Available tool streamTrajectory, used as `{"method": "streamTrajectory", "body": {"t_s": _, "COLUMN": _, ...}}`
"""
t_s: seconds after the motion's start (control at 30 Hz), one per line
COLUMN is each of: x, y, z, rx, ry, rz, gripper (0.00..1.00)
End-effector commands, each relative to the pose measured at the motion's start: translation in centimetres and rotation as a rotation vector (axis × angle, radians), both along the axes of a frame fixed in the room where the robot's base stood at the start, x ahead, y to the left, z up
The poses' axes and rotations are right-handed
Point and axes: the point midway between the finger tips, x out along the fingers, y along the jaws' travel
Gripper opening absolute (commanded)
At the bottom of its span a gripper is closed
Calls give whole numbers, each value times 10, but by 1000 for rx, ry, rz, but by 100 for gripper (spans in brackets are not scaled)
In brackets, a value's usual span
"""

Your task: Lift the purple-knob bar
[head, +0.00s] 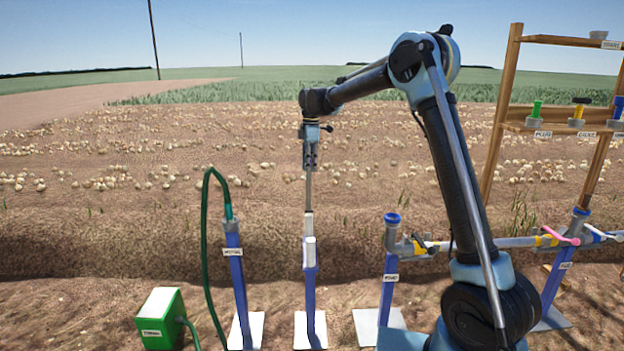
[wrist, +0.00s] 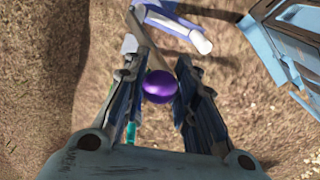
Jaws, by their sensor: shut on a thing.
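My gripper (head: 311,163) points down above the middle blue post (head: 310,298). It is shut on the purple-knob bar (head: 308,194), a thin greyish rod standing nearly upright under the fingers. The bar's lower end meets the white fitting (head: 309,250) on top of the post; I cannot tell how deep it sits inside. In the wrist view the round purple knob (wrist: 158,86) shows between the two fingers of my gripper (wrist: 163,62). The knob is hidden by the fingers in the head view.
A blue post with a green hose (head: 207,230) stands to the left, near a green box (head: 161,318). To the right are a blue valve post (head: 389,270), a horizontal pipe (head: 500,242) and a wooden shelf (head: 517,125). Open field lies behind.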

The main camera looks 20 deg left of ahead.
Motion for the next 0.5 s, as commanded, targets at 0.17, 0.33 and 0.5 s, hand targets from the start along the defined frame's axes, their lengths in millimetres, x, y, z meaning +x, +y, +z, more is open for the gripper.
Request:
{"method": "streamTrajectory", "body": {"t_s": 0.17, "x": 38, "y": 10, "z": 10, "rx": -3, "ry": 1, "rz": -2, "gripper": 0}}
{"method": "streamTrajectory", "body": {"t_s": 0.33, "x": 68, "y": 21, "z": 12, "rx": -3, "ry": 1, "rz": -1, "gripper": 0}}
{"method": "streamTrajectory", "body": {"t_s": 0.5, "x": 94, "y": 30, "z": 9, "rx": -2, "ry": 0, "rz": 0, "gripper": 0}}
